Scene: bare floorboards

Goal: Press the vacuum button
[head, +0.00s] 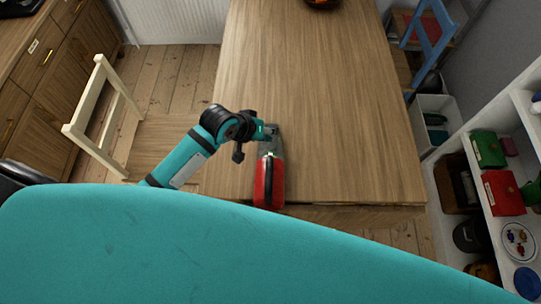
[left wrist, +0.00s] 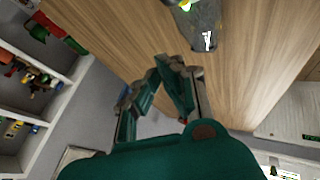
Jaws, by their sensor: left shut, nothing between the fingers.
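The vacuum (head: 268,185) is a red hand-held one with a dark handle and a grey front part. It lies on the wooden table near its front edge, nose pointing away from me. A small green glow shows where the red body meets the grey part. My left gripper (head: 271,130) is shut and empty, over or beside the grey front; contact cannot be told. In the left wrist view the fingers (left wrist: 178,66) come together below the vacuum's grey part (left wrist: 200,32), with a bright yellow-green spot at the top edge. The button itself cannot be made out. My right gripper is not in view.
The wooden table (head: 325,100) is mostly clear, with a dark and orange object (head: 321,3) at its far edge. A cream chair (head: 100,115) stands left, a blue chair (head: 430,40) at the far right. White shelves (head: 460,205) with boxes stand right.

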